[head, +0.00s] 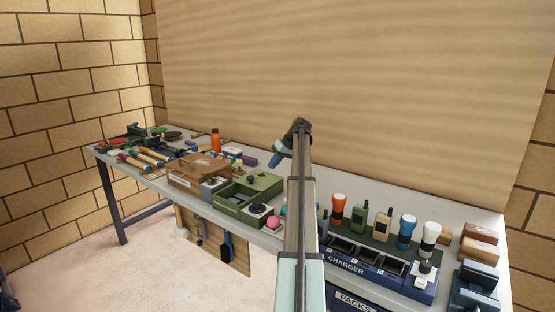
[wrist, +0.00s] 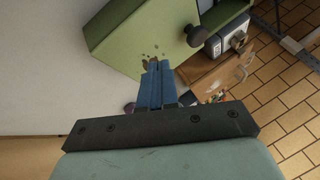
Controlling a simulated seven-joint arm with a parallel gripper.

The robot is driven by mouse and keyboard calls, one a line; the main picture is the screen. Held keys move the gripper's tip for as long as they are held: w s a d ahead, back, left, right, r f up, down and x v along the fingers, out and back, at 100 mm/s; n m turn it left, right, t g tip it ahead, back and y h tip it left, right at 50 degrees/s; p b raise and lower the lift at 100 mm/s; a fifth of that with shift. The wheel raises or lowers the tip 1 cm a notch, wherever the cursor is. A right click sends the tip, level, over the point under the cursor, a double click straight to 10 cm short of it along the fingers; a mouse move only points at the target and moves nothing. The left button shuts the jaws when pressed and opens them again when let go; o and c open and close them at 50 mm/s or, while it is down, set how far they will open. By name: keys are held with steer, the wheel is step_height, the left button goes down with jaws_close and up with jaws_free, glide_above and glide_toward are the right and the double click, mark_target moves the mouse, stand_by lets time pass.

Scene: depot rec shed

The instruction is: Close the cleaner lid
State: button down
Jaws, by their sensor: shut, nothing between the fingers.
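The cleaner is a green box (head: 229,208) on the bench, left of my arm in the head view. A dark recess shows in its top, beside a green panel (head: 264,182) that looks like the lid; I cannot tell its exact angle. A dark round knob (head: 258,208) sits at the box's front. In the wrist view the green body (wrist: 135,38) fills the upper middle, with brown marks and a dark knob (wrist: 197,35). My gripper (head: 277,160) is shut and empty behind and right of the box. Its blue fingertips (wrist: 155,65) overlap the green surface's edge; contact is unclear.
A brown case (head: 198,172) stands just left of the cleaner. A pink ball (head: 283,211) and a blue charger rack (head: 365,262) with radios and torches lie to the right. An orange bottle (head: 216,141) stands behind. The bench behind my gripper looks clear.

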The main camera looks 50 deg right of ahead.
mark_target(254, 182)
steer(key=x, duration=0.5)
steer(key=shift+w+a, duration=0.2)
steer(key=shift+a, duration=0.3)
steer(key=shift+w+a, duration=0.2)
steer(key=shift+a, duration=0.3)
steer(key=shift+w+a+f, duration=0.15)
steer(key=shift+w+a, duration=0.25)
steer(key=shift+a, duration=0.3)
steer(key=a, duration=1.4)
steer(key=shift+a, duration=0.25)
